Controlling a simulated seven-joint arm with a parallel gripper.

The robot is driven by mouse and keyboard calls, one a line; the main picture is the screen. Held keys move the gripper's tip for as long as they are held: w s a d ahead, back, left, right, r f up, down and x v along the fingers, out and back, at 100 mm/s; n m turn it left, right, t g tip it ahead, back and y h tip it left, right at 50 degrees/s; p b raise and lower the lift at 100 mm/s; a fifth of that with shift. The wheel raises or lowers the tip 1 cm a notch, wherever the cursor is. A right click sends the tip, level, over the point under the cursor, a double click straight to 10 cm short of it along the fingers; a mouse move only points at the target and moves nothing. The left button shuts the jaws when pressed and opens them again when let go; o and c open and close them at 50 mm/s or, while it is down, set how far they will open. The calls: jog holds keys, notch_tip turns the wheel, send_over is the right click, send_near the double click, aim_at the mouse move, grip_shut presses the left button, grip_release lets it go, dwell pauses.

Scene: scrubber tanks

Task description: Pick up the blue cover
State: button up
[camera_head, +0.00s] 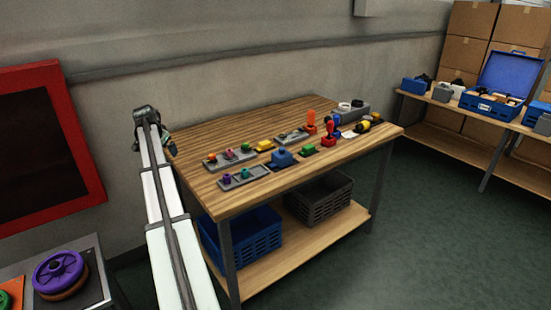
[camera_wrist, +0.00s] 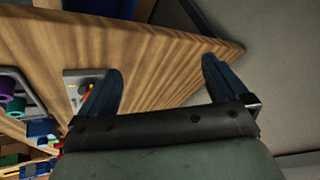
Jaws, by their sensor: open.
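A small blue piece (camera_head: 282,157), likely the blue cover, sits near the front middle of the wooden table, with a raised top. In the wrist view, a blue piece (camera_wrist: 41,128) shows at the left; I cannot tell for certain that it is the same one. My gripper (camera_wrist: 161,68) is open, with two dark fingers spread and nothing between them but bare wood. In the head view my gripper (camera_head: 168,143) is at the table's left corner, well left of the blue piece and apart from it.
On the wooden table (camera_head: 215,191) stand grey trays (camera_head: 243,177) with coloured pegs, a yellow block (camera_head: 265,145), a green piece (camera_head: 308,149), a red-handled piece (camera_head: 329,138) and an orange piece (camera_head: 311,117). The table's left end is bare. Crates are on the lower shelf.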

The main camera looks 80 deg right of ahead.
jog(key=s+d+m+g, duration=0.1)
jog(key=s+d, duration=0.2)
jog(key=s, duration=0.3)
jog(key=s+d+r+m+g, duration=0.1)
jog(key=s+d, duration=0.2)
jog(key=s, duration=0.4)
jog(key=s+d+m+g, duration=0.1)
jog(key=s+d, duration=0.2)
jog(key=s, duration=0.3)
jog(key=m+g+y, duration=0.2)
jog(key=m+y, duration=0.1)
send_near(282, 154)
jog(key=d+f, duration=0.2)
jog(key=f, duration=0.1)
jog(key=d+f, duration=0.1)
jog(key=shift+s+f, duration=0.4)
jog(key=shift+a+x, duration=0.15)
jog(key=shift+x, duration=1.3)
jog(key=shift+a+x, duration=0.1)
jog(key=shift+x, duration=1.35)
jog(key=shift+s, duration=0.1)
jog(key=shift+c, duration=0.3)
jog(key=c, duration=1)
